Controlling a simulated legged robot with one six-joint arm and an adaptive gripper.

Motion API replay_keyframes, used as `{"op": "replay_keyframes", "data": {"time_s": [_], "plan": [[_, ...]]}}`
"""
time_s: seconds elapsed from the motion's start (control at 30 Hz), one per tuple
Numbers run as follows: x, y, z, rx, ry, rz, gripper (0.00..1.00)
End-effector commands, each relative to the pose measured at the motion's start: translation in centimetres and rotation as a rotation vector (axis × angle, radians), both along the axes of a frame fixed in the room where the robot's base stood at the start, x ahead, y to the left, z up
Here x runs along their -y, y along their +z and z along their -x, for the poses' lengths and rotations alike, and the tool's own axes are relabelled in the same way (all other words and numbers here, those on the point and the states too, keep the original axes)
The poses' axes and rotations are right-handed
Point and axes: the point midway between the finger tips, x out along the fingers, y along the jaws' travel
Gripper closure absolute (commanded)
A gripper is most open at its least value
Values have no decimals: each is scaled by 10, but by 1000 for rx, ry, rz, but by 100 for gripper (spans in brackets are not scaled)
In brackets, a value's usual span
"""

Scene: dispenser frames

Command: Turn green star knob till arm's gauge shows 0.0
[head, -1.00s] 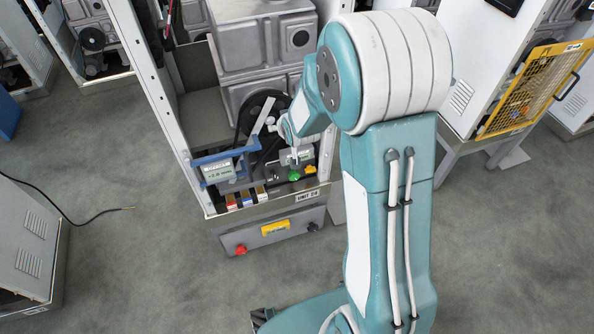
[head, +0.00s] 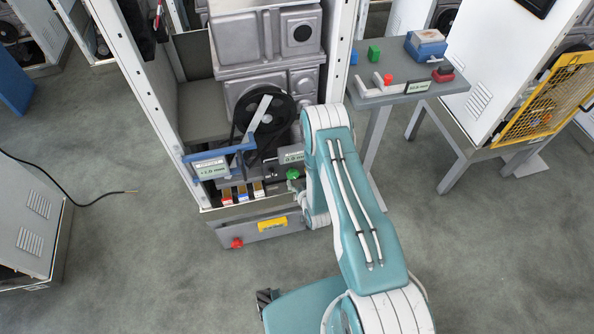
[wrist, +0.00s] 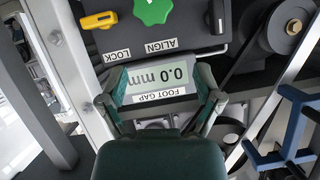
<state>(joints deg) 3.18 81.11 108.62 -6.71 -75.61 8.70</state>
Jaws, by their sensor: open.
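The green star knob (head: 293,174) sits on the front panel of the machine, left of my arm. In the wrist view the green star knob (wrist: 153,9) is cut by the top edge, above the upside-down word ALIGN. My gripper (wrist: 161,80) is open and empty, its fingers either side of the FOOT GAP display (wrist: 157,80), apart from the knob. That display reads 0.0 mm. The blue arm (head: 232,150) carries its own gauge (head: 211,168), which seems to read 1.0 mm; its sign is too small to be sure of.
A yellow lever (wrist: 98,20) stands beside the knob, by the word LOCK. A black pulley (head: 272,122) is behind the blue arm. A grey side table (head: 440,85) with small parts stands to the right. A white frame post (head: 338,60) borders the machine.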

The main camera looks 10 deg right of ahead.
Motion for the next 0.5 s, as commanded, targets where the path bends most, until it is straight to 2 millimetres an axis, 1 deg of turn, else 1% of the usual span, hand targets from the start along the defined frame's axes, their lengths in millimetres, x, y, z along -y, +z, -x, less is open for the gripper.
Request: {"op": "replay_keyframes", "data": {"time_s": [0.03,0.1,0.23,0.37,0.5], "plan": [[0,-13,10,6,-1,-7,17],[-1,-22,18,20,-2,-14,17],[-2,-29,23,34,-3,-19,17],[-3,-33,14,36,-2,-18,17],[-4,-41,-7,37,-3,-19,17]]}}
